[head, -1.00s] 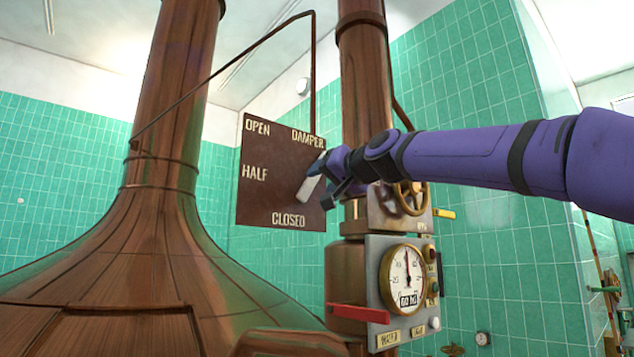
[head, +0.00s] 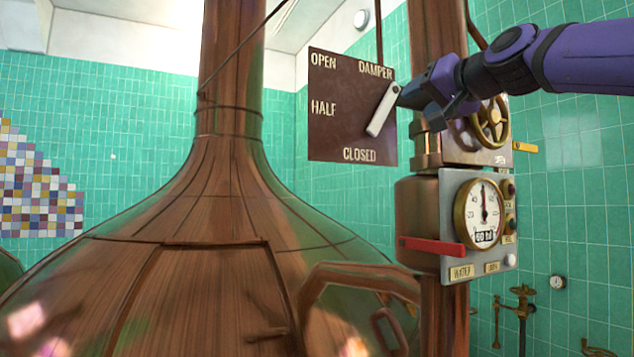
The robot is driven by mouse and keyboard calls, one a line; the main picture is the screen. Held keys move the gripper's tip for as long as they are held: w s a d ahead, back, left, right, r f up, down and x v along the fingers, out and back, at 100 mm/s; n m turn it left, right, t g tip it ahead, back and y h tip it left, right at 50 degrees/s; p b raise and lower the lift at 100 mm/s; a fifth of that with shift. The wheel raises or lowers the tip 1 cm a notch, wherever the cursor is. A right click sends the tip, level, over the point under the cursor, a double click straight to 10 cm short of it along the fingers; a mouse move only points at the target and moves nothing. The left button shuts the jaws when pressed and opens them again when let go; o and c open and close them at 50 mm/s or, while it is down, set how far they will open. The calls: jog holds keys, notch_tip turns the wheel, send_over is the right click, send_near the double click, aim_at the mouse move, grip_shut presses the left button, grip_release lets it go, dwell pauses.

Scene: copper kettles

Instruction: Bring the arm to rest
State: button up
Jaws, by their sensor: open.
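My gripper (head: 428,101) is in the upper right of the head view, at the end of my purple arm that reaches in from the right edge. Its dark fingers are apart, with nothing seen between them. It is close to the right edge of the brown damper plate (head: 340,132), beside the upper end of a pale lever (head: 382,112). I cannot tell whether a finger touches the lever. The lever slants down to the left, its lower end above and right of the word CLOSED.
A large copper kettle (head: 190,220) fills the left and middle. Under my gripper are a brass handwheel (head: 491,122), a gauge panel (head: 455,200) and a red handle (head: 432,246). Brass taps (head: 519,305) are on the green tiled wall at lower right.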

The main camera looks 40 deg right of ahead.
jog(key=w+a+f+n+g+y, duration=0.25)
jog(key=a+f, duration=0.35)
jog(key=f, duration=0.3)
jog(key=w+a+f+n+g+y, duration=0.1)
jog(key=a+f+n+g, duration=0.15)
jog(key=a+f, duration=0.6)
jog(key=w+a+f+n+g+y, duration=0.25)
jog(key=a+f, duration=0.25)
jog(key=f, duration=0.6)
jog(key=s+a+f+g, duration=0.2)
jog(key=s+f, duration=0.1)
jog(key=f, duration=0.3)
jog(key=s+a+f+n+g+h, duration=0.1)
jog(key=s+a+f+g, duration=0.1)
jog(key=f, duration=0.4)
jog(key=shift+s+h, duration=0.3)
jog(key=shift+s, duration=0.2)
jog(key=shift+n+g, duration=0.25)
